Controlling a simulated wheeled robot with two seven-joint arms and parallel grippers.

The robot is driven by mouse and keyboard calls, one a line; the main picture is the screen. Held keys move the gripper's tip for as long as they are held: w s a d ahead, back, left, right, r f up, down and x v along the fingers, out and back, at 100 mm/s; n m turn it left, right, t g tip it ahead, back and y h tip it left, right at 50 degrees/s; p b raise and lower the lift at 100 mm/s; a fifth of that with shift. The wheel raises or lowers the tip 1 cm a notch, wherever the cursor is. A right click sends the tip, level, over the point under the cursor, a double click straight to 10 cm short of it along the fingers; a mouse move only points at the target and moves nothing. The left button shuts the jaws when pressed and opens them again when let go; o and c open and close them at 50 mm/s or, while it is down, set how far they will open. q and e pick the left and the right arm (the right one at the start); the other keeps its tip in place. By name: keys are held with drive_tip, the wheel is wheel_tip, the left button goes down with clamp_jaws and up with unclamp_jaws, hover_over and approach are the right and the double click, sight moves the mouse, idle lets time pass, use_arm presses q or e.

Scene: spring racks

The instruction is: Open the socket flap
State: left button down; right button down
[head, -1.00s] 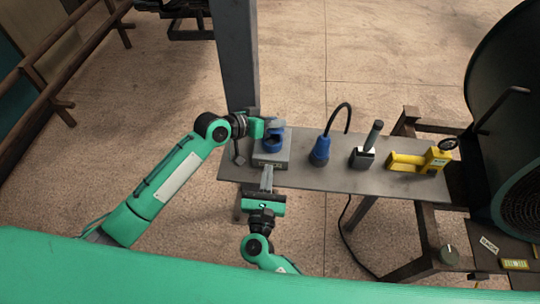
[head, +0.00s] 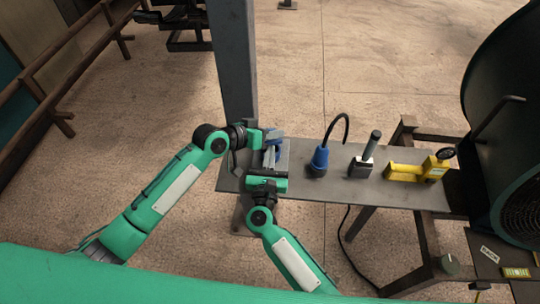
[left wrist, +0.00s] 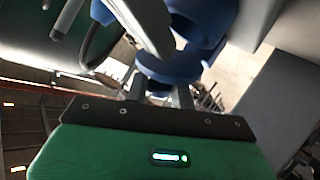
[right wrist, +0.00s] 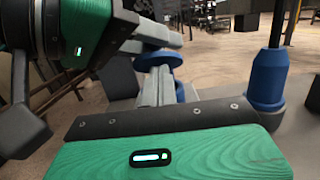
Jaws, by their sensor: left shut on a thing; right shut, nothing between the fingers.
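The socket is a grey box (head: 283,161) with a blue socket part, at the left end of the grey shelf. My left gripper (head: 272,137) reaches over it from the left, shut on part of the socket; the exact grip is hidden. The blue part (left wrist: 202,30) fills the top of the left wrist view. My right gripper (head: 268,160) is over the front of the socket, shut and empty. In the right wrist view its fingers (right wrist: 160,88) stand in front of a blue round part (right wrist: 158,58). I cannot tell how far the flap is open.
To the right on the shelf (head: 330,187) stand a blue plug (head: 319,160) with a black cable, a grey block with a dark handle (head: 366,157), and a yellow tool (head: 408,171). A grey post (head: 233,70) rises behind the shelf. A large dark drum (head: 505,110) is at far right.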

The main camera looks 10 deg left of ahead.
drive_tip(key=shift+w+r, duration=0.4)
drive_tip(key=shift+r, duration=0.4)
use_arm(q)
drive_tip(key=c, duration=1.5)
unclamp_jaws()
drive_tip(key=o, duration=0.3)
drive_tip(key=shift+s+f, duration=0.1)
